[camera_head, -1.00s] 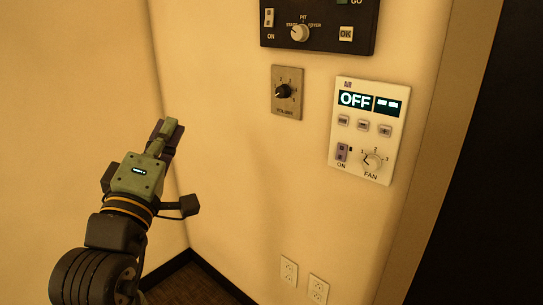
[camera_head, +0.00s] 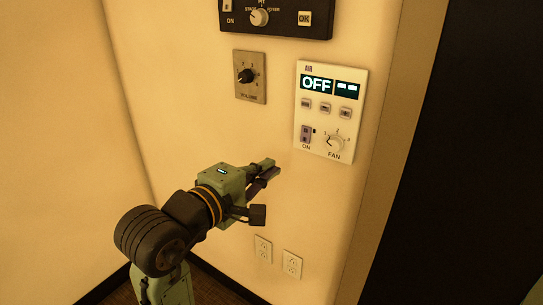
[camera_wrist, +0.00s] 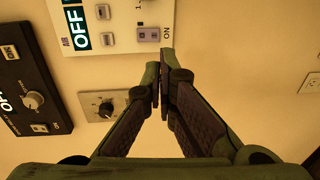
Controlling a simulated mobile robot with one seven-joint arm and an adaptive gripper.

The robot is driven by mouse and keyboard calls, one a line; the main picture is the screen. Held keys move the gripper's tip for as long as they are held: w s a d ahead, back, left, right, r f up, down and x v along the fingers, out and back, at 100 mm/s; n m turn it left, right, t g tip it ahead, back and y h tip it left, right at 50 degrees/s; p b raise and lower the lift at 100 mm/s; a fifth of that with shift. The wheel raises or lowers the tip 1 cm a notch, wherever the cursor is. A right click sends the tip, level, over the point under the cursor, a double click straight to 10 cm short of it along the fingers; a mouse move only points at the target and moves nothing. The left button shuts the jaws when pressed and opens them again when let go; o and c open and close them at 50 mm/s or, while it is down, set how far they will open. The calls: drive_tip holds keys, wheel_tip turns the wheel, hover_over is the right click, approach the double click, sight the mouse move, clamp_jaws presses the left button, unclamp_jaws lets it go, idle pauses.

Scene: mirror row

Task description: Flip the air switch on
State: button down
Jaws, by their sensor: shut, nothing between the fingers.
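The white air panel (camera_head: 348,105) is on the wall at the upper right, with a lit display (camera_head: 317,84) reading OFF. Its small purple rocker switch (camera_head: 306,133) sits at the lower left, above the word ON, beside the fan dial (camera_head: 335,143). My gripper (camera_head: 272,169) is shut and empty, below and left of the switch, apart from the panel. In the wrist view the switch (camera_wrist: 148,33) shows just beyond my fingertips (camera_wrist: 160,72), and the display (camera_wrist: 76,25) shows at top left.
A volume knob plate (camera_head: 250,77) is left of the air panel, with a black control panel (camera_head: 285,20) above. Two outlets (camera_head: 263,249) (camera_head: 292,264) are low on the wall. A dark doorway (camera_head: 460,150) is at the right.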

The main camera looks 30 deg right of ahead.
sight(306, 142)
drive_tip(key=p+x, duration=0.4)
drive_tip(key=x, duration=0.9)
